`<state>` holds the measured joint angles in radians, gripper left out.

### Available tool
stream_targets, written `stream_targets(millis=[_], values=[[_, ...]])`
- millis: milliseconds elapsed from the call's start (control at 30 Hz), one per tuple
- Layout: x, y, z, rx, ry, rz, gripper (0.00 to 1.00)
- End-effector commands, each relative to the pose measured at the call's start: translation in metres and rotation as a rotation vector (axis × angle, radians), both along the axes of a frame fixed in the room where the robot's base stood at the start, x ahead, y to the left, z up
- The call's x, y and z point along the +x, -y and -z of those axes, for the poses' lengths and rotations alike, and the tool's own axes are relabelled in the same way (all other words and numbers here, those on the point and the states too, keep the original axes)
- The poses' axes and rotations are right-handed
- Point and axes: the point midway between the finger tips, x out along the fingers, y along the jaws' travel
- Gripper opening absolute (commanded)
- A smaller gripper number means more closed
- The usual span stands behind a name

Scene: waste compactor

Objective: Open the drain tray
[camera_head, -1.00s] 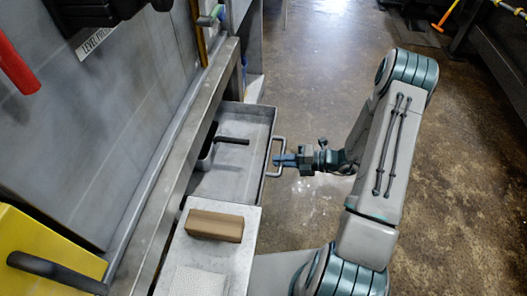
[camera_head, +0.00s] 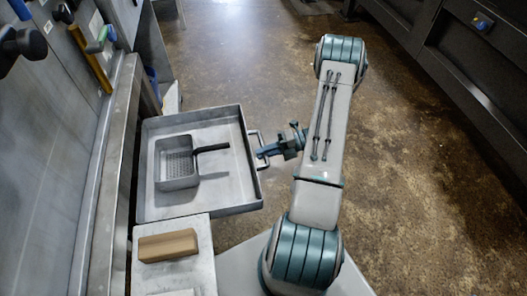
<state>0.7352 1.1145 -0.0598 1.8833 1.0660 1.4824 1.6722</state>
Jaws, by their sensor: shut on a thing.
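The drain tray (camera_head: 218,193) is a shallow grey metal tray, pulled well out from under the machine's front on the left. A square strainer (camera_head: 178,166) with a dark handle lies inside it. The tray's loop handle (camera_head: 262,152) is on its right side. My gripper (camera_head: 264,153) is shut on that handle, coming from the right. The fingertips are small in this view, and their exact contact on the bar is hard to see.
A brown block (camera_head: 168,246) sits on a pale metal ledge (camera_head: 205,262) just in front of the tray. The machine's grey panel and rail (camera_head: 98,190) run along the left. The concrete floor (camera_head: 420,170) to the right is clear up to dark cabinets (camera_head: 480,70).

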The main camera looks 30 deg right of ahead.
Motion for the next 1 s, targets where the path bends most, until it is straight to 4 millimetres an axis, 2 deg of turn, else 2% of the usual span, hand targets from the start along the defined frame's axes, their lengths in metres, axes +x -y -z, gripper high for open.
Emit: stream_targets(millis=[267, 300, 333, 367, 733, 867, 1000], values=[[0.000, 0.001, 0.001, -0.003, 0.000, 0.002, 0.00], [0.000, 0.001, 0.001, -0.003, 0.000, 0.002, 0.23], [0.000, 0.001, 0.001, -0.003, 0.000, 0.002, 0.31], [0.000, 0.001, 0.001, -0.003, -0.001, 0.001, 0.32], [-0.001, 0.006, -0.001, -0.001, 0.001, 0.003, 0.32], [-0.007, 0.026, -0.006, -0.004, 0.002, 0.004, 0.32], [-0.016, 0.056, -0.012, -0.004, 0.001, 0.006, 0.32]])
